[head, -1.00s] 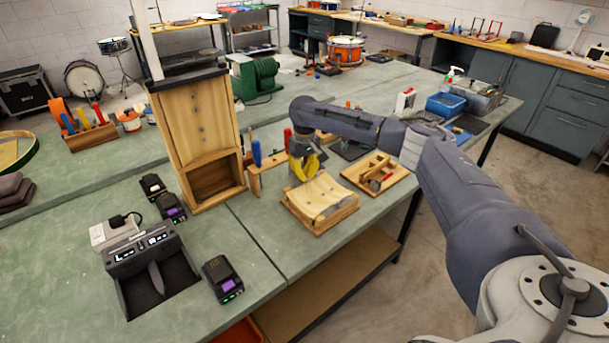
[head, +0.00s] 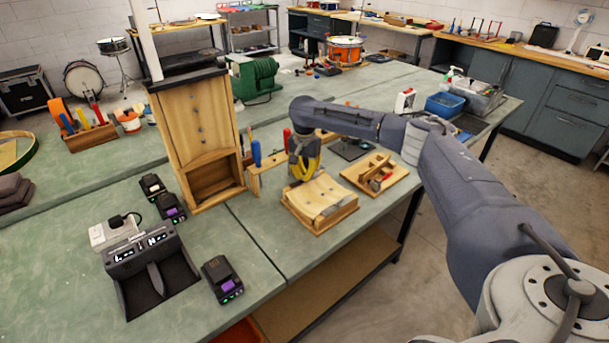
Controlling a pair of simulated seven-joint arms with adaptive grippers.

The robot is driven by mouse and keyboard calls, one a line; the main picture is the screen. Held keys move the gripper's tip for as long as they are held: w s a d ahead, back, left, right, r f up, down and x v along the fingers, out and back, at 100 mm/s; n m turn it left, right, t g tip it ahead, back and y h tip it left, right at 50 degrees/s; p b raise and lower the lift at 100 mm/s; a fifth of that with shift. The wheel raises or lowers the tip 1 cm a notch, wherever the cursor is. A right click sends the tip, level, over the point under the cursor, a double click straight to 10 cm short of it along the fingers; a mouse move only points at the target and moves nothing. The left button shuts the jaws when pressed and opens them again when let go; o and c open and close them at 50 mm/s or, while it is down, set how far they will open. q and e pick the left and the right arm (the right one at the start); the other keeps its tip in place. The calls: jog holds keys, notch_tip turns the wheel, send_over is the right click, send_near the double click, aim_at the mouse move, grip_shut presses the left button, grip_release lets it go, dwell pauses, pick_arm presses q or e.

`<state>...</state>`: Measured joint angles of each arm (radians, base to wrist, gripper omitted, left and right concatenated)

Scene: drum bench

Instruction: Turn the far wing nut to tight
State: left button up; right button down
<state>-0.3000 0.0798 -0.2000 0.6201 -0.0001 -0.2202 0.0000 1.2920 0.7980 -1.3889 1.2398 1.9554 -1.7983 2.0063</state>
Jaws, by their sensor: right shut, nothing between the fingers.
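My right gripper (head: 303,178) reaches in from the right and points down at the back edge of a pale wooden fixture with a curved top (head: 319,200). Its yellow fingers are shut with nothing seen between them. They are very close to the fixture's far side; I cannot tell whether they touch it. No wing nut can be made out; the far one may be hidden behind the gripper or too small to see. My left gripper is not in view.
A tall wooden cabinet (head: 198,130) stands left of the gripper. A rack with upright tools (head: 268,172) is close beside it. A wooden tray (head: 376,175) lies to the right. Black chargers or batteries (head: 222,279) sit at front left.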

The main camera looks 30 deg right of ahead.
jog(key=m, duration=0.6)
jog(key=shift+m, duration=0.3)
dwell(0.4)
jog(key=c, duration=1.5)
grip_release()
jog(key=shift+o, duration=0.2)
notch_tip(320, 180, up, 12)
